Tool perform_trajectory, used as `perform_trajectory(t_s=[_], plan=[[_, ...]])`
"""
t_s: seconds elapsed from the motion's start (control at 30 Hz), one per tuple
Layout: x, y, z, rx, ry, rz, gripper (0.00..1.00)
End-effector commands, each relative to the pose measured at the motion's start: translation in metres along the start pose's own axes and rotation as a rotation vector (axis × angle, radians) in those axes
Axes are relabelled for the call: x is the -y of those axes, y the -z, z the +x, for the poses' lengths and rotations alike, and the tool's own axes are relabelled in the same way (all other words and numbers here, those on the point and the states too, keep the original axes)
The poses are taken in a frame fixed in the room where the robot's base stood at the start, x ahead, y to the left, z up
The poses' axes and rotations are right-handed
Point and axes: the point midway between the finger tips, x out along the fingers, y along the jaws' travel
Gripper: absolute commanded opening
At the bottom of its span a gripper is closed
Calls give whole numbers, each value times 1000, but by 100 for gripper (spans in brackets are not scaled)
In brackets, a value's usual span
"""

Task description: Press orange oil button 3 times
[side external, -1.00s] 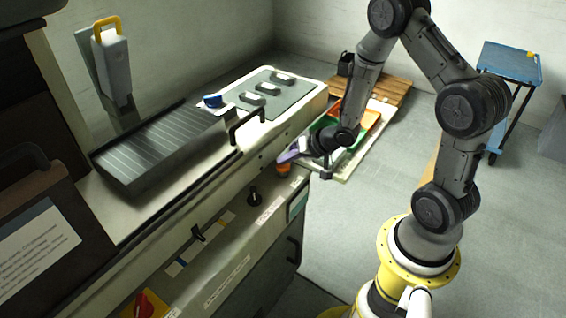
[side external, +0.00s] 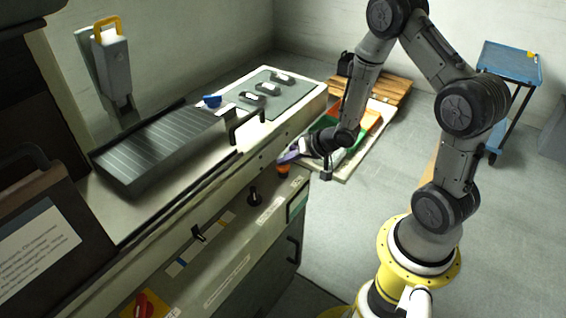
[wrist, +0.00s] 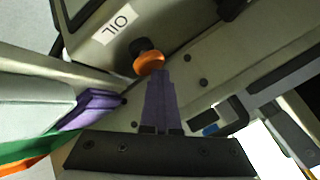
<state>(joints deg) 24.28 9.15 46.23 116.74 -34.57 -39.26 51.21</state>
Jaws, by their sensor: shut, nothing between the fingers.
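The orange oil button (side external: 283,169) is a round cap on a dark stem, on the front of the machine cabinet near its right end. In the wrist view the orange button (wrist: 148,63) sits beside a white label reading OIL (wrist: 117,21). My gripper (side external: 289,157) is shut and empty, with purple fingers together. In the wrist view its fingertips (wrist: 160,72) overlap the lower right edge of the button. I cannot tell whether they touch it or whether it is pressed in.
A black knob (side external: 254,198) and a lever (side external: 198,234) are on the same front panel, left of the button. A black handle (side external: 246,125) sticks up near the worktop edge. Orange and green trays (side external: 366,125) lie on a pallet behind my wrist.

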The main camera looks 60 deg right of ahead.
Motion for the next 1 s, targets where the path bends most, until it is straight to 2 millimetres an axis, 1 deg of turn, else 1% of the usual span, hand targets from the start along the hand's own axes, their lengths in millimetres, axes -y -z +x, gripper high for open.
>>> perform_trajectory(t_s=[0.03,0.4,0.83,1.0], plan=[[0,-2,-2,8,-5,1,0],[10,9,-16,4,-3,1,0],[13,12,-19,1,-1,0,0],[20,20,-29,-1,1,-1,0]])
